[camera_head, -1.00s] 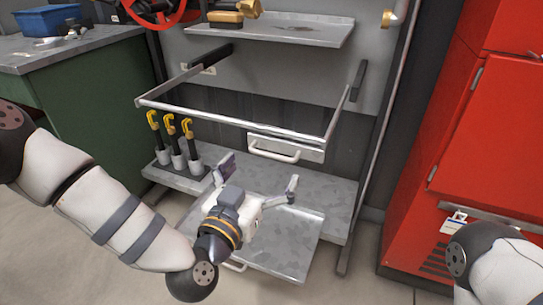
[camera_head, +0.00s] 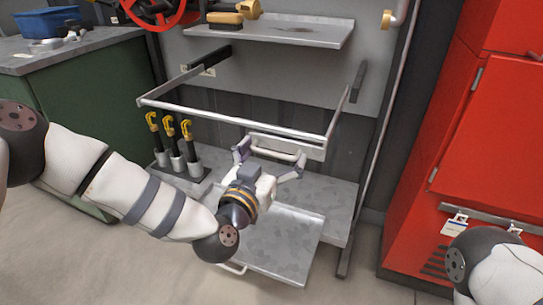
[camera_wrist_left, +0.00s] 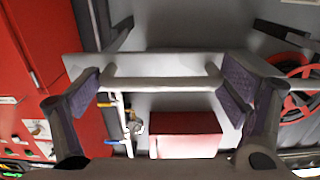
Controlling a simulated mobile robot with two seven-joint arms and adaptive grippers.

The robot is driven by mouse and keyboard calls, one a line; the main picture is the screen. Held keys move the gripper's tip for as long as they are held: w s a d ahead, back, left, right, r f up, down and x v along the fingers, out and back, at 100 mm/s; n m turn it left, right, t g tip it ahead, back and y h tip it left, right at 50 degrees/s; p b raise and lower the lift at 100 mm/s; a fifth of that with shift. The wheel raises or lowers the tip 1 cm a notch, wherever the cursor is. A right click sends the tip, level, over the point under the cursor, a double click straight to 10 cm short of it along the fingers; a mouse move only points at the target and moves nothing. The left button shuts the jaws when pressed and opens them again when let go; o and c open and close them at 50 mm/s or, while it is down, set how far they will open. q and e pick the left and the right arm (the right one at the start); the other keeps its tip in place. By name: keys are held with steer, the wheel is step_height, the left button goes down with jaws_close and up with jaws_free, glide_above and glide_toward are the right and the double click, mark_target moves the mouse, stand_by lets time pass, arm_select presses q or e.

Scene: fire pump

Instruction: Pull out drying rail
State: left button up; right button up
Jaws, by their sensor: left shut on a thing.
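The drying rail is a pale frame (camera_head: 230,119) with side arms running back to the grey panel. On its front right hangs a plate (camera_head: 312,150) with a bar handle (camera_head: 277,153). My left gripper (camera_head: 270,160) is shut on this handle, its two fingers at the handle's ends. In the left wrist view the handle (camera_wrist_left: 165,84) lies across the picture between the dark finger pads. My right gripper is out of sight; only part of that arm shows at the lower right.
Below the rail are a grey metal shelf (camera_head: 322,192) and a lower pulled-out tray (camera_head: 285,240). Several yellow-hooked tools (camera_head: 170,135) stand at the shelf's left. A green bench (camera_head: 90,110) is left, a red cabinet (camera_head: 480,120) right. An upper shelf (camera_head: 300,30) is above.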

arm_select(q)
steer(key=shift+x, duration=0.95)
steer(key=o, duration=1.4)
steer(key=shift+d, duration=0.1)
steer(key=shift+o, duration=0.2)
steer(key=v, duration=1.2)
